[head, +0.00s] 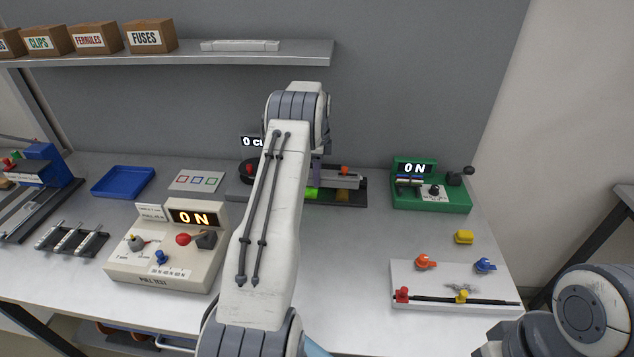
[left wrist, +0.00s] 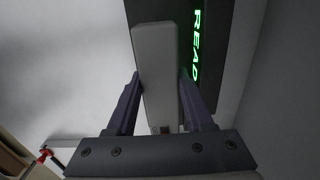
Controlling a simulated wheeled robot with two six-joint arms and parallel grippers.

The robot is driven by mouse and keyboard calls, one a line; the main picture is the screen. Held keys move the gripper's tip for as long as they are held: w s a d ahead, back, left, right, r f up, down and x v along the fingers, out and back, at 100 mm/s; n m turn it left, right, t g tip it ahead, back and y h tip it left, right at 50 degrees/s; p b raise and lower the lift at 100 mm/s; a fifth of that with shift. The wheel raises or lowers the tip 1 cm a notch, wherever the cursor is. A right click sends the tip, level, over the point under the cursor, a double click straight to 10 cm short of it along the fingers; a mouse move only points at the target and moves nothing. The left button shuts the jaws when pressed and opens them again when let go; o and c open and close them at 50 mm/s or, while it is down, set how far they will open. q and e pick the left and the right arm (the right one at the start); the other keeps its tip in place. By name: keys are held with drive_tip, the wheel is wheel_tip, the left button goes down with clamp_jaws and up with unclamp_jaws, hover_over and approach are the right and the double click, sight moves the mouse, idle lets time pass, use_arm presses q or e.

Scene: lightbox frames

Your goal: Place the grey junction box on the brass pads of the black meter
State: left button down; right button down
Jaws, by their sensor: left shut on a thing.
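My left gripper (left wrist: 158,88) is shut on a pale grey block, the grey junction box (left wrist: 157,65), with one finger on each side of it. The black meter (left wrist: 228,55) is just beyond the box in the left wrist view, with green lit letters reading "READ" and cut off. In the head view my left arm hides most of the gripper and part of a dark unit (head: 357,193) with a green light and a brass-coloured patch. I cannot tell whether the box touches the meter. The brass pads do not show clearly. My right gripper is out of view.
A cream pull tester (head: 165,270) stands left of my arm. A green tester (head: 432,200) stands at the back right. A white board (head: 455,280) with coloured parts is at the front right. A blue tray (head: 123,182) is at the back left. A shelf (head: 200,57) runs above.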

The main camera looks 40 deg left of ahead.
use_arm(q)
wheel_tip(320, 180, down, 4)
drive_tip(key=shift+a+r+p, duration=0.1)
drive_tip(key=shift+r+p, duration=0.05)
drive_tip(key=shift+p, duration=0.5)
drive_tip(key=shift+f, duration=0.2)
drive_tip(key=shift+f, duration=0.1)
drive_tip(key=c, duration=0.6)
unclamp_jaws()
drive_tip(key=shift+o, duration=0.2)
